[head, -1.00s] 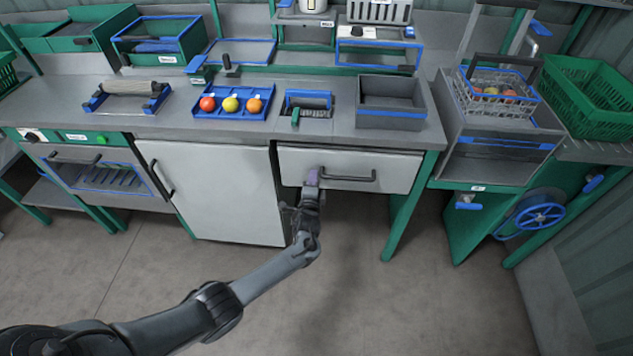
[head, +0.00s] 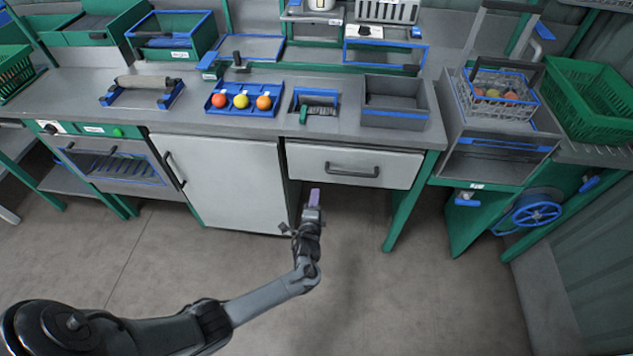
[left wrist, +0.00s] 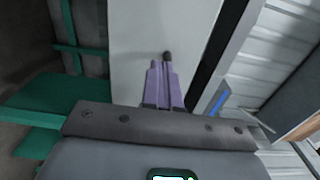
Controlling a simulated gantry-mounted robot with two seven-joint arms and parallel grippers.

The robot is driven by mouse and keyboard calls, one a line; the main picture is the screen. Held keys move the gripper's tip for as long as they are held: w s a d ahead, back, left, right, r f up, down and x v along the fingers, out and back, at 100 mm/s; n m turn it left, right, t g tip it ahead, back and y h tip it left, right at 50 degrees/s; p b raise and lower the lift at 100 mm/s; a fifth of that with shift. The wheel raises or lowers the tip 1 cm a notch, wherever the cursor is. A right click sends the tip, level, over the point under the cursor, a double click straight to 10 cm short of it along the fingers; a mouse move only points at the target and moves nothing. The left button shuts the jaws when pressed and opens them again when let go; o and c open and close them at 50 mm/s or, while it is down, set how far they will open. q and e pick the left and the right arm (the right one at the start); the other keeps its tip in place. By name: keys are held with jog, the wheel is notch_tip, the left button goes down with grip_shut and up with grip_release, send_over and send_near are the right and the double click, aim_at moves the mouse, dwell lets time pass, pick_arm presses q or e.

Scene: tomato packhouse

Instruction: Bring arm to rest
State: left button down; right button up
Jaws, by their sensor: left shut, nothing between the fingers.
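My left gripper (head: 314,197) is in front of the bench, below and in front of the drawer (head: 354,165). The drawer has a dark bar handle (head: 351,172) and looks shut. The gripper's purple fingers are together and empty, apart from the handle. In the left wrist view the fingers (left wrist: 162,75) point towards a pale panel, with a dark round-ended piece beside the tip. My right gripper is not in view.
A white cupboard door (head: 220,185) is left of the drawer. The bench top holds a blue tray (head: 224,111) with three tomatoes, a grey bin (head: 394,115) and a roller stand (head: 139,98). A blue handwheel (head: 537,210) is at the right. The floor in front is clear.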

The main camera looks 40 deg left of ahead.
pick_arm(q)
jog(key=s+d+f+g+h+p, duration=0.1)
jog(key=s+d+f, duration=0.15)
jog(key=s, duration=0.55)
jog(key=s+d+f+g+h+p, duration=0.1)
jog(key=s+f, duration=0.2)
jog(key=s, duration=0.5)
jog(key=s+d+r+n+g+h+p, duration=0.2)
jog(key=s+d+r+n+g+h, duration=0.65)
jog(key=s+d+r, duration=0.7)
notch_tip(320, 180, up, 40)
jog(key=a+p, duration=0.2)
jog(key=p, duration=3.5)
jog(key=shift+f+n+g+p, duration=0.15)
jog(key=shift+n+g+p, duration=0.2)
jog(key=shift+g, duration=0.1)
